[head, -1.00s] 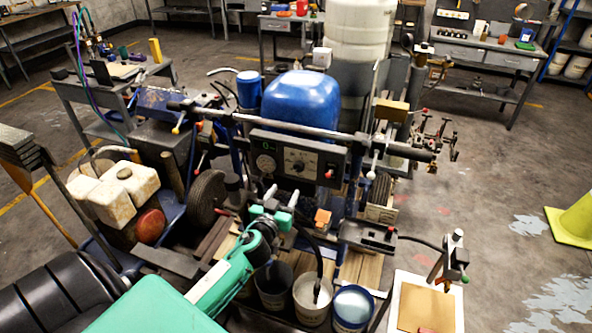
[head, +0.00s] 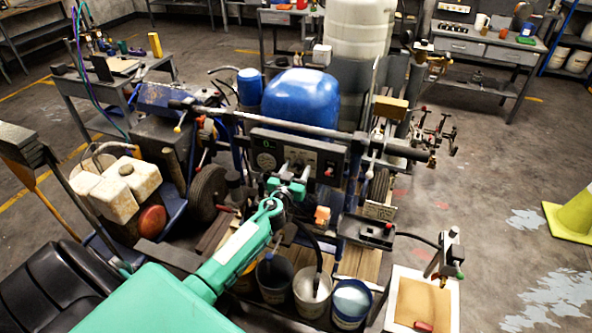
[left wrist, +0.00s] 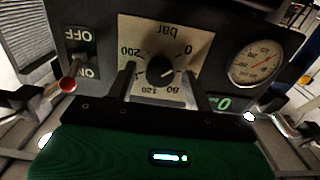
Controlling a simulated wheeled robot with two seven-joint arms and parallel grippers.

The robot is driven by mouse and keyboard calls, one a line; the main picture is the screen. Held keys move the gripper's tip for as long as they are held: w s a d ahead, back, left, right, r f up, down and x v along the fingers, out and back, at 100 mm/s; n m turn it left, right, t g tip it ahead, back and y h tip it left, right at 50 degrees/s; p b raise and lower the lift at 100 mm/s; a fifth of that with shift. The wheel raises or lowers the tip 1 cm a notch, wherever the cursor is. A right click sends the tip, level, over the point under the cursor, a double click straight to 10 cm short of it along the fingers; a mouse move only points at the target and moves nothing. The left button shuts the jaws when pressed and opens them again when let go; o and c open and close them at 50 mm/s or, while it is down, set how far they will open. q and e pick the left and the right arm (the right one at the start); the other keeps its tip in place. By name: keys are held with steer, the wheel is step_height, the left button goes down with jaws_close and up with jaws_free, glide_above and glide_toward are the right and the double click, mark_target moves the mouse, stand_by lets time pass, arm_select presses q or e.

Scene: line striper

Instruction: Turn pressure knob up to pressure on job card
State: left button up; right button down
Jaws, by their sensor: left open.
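The black pressure knob (left wrist: 160,71) sits on a pale dial plate marked "bar" (left wrist: 165,28) on the dark control panel (head: 268,142). The wrist view shows the plate upside down, with 0, 80, 120 and 200 readable. A light mark on the knob points to the lower right in that view, on the side between 0 and 80. My left gripper (left wrist: 161,82) is open, with one dark finger on each side of the knob; I cannot tell whether they touch it. It also shows in the head view (head: 288,186), partly hiding the dial. I cannot identify the job card.
A round gauge (left wrist: 255,63), a red-tipped ON/OFF switch (left wrist: 68,84) and a green display (left wrist: 219,103) flank the dial. A grey handlebar (head: 300,127) crosses above the panel. Buckets (head: 312,292) stand below my arm. Floor at right is open, with a yellow-green cone (head: 575,220).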

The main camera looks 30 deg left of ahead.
arm_select(q)
steer(key=c, duration=1)
steer(key=shift+m, duration=0.3)
